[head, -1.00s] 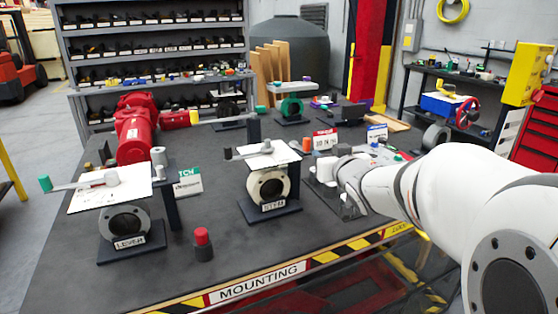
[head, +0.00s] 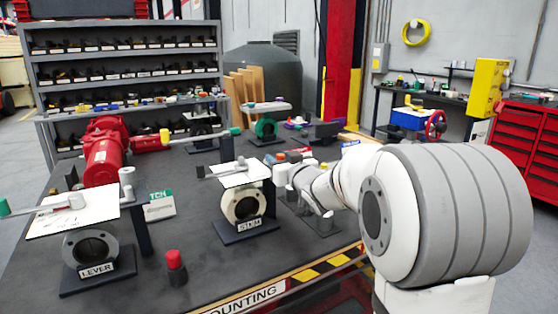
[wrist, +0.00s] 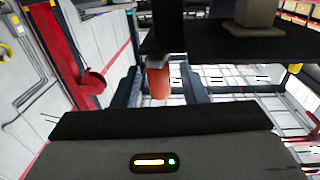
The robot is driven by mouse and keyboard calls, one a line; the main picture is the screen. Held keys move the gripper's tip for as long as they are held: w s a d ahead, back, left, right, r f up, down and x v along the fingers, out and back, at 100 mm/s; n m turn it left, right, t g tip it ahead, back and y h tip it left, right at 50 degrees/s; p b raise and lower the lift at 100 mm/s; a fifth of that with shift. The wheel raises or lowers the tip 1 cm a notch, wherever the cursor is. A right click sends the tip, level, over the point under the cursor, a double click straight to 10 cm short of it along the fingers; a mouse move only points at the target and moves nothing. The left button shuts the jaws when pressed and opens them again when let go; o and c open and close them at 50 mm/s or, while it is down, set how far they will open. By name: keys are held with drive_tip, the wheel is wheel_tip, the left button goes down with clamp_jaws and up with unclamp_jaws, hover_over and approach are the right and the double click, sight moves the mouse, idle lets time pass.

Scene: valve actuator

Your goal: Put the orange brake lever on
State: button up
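In the wrist view an orange cylinder with a grey top (wrist: 159,80) shows between the two dark fingers of my gripper (wrist: 161,88). The fingers stand apart, with gaps on both sides of the orange piece. I cannot tell whether it is the end of the brake lever. In the head view the gripper is small beside the STEM valve stand (head: 243,205), and its fingertips cannot be made out. The LEVER valve stand (head: 92,250) at left carries a white plate and a grey lever with a green end (head: 4,207).
A red-capped piece (head: 175,262) stands on the front of the table. A red motor (head: 103,155) and a green-white card (head: 160,205) lie behind. In the wrist view a dark plate (wrist: 225,45) overhangs the fingers.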

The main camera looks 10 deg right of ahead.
clamp_jaws()
drive_tip(key=b, duration=0.2)
drive_tip(key=h+b, duration=0.1)
drive_tip(key=b, duration=0.1)
drive_tip(key=shift+s+a+f+m, duration=0.1)
drive_tip(key=shift+a+f+m, duration=0.1)
drive_tip(key=shift+f+m, duration=0.15)
drive_tip(key=h+b, duration=0.1)
drive_tip(key=b, duration=0.1)
drive_tip(key=shift+r+m+t+b, duration=0.1)
drive_tip(key=shift+m+t+b, duration=0.2)
drive_tip(key=shift+m+b, duration=0.05)
drive_tip(key=shift+a+h+b, duration=0.1)
drive_tip(key=shift+h+b, duration=0.3)
drive_tip(key=shift+b, duration=0.7)
drive_tip(key=shift+s+a+r+m+h+b, duration=0.1)
drive_tip(key=shift+a+r+m+h+b, duration=0.2)
drive_tip(key=shift+b, duration=0.4)
drive_tip(key=shift+d, duration=0.15)
unclamp_jaws()
drive_tip(key=shift+s, duration=0.1)
